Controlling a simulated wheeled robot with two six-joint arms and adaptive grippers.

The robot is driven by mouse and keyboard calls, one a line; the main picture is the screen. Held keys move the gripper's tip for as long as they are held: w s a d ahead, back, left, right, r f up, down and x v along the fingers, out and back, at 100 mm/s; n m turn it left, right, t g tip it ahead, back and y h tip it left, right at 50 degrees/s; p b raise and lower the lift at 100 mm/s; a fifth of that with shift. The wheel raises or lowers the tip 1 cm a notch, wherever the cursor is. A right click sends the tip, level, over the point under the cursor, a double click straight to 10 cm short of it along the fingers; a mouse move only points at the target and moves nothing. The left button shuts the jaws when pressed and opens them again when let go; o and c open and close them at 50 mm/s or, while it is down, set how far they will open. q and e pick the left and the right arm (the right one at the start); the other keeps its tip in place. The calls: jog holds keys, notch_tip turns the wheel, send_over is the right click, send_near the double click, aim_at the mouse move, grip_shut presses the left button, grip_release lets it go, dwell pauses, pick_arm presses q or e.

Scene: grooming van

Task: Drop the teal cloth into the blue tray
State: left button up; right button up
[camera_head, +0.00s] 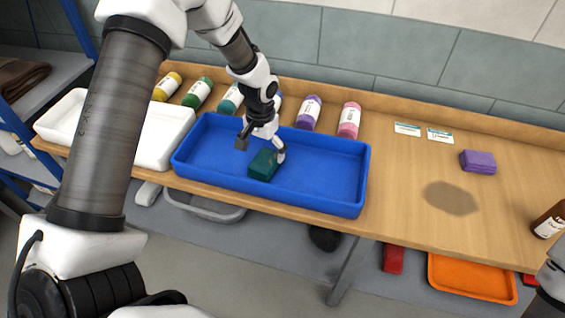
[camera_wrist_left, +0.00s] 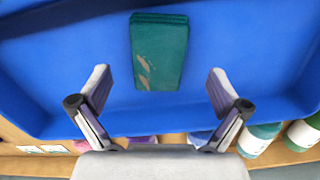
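The teal cloth (camera_head: 263,165) is a folded block lying inside the blue tray (camera_head: 330,180) on the bench, left of the tray's middle. My left gripper (camera_head: 261,146) is over the tray, right by the cloth. In the left wrist view the gripper (camera_wrist_left: 160,88) is open, its two fingers wide apart. The cloth (camera_wrist_left: 159,50) lies beyond the fingertips, between their lines, and no finger touches it there. The blue tray (camera_wrist_left: 240,60) fills most of that view. My right gripper is not in view; only a bit of that arm shows at the right edge.
A purple folded cloth (camera_head: 477,161), two cards (camera_head: 440,136) and a brown bottle (camera_head: 550,221) are on the right. The bench (camera_head: 405,200) just right of the tray is clear.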

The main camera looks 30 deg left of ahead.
pick_arm(q)
notch_tip(320, 180, up, 12)
jog(key=shift+w, duration=0.15)
dwell(0.3)
dwell(0.4)
